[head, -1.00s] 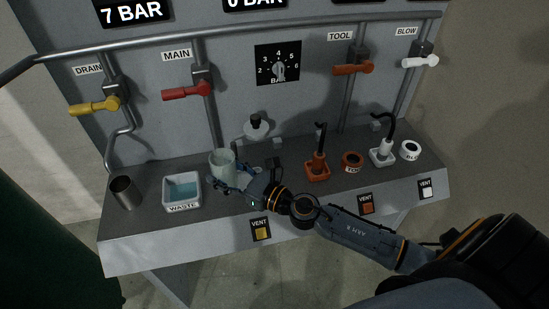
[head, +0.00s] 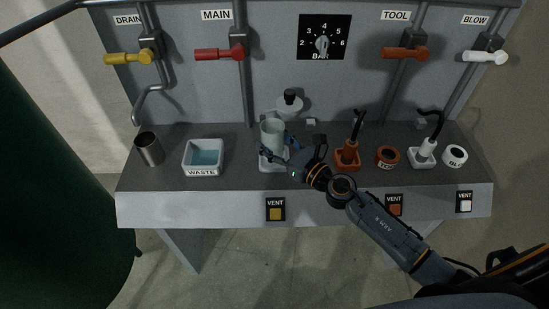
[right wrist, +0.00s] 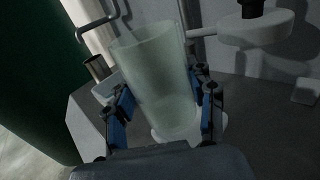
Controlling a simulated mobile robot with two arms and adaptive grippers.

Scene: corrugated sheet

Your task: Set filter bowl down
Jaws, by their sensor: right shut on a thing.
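The filter bowl (head: 272,133) is a pale green, translucent cup, roughly upright with its open mouth up. My right gripper (head: 278,149) is shut on its sides. The bowl also shows between the blue-padded fingers in the right wrist view (right wrist: 160,85). A white dish (head: 266,165) shows under the bowl, partly hidden by bowl and gripper. Its pale rim shows below the bowl in the right wrist view (right wrist: 218,122). I cannot tell whether bowl and dish touch. My left gripper is not in view.
A white filter head with a black knob (head: 289,104) is just behind the bowl. The waste tray (head: 203,171) with bluish liquid and a metal cup (head: 148,150) stand left. An orange tool holder (head: 347,160) stands right. The bench front edge is close below.

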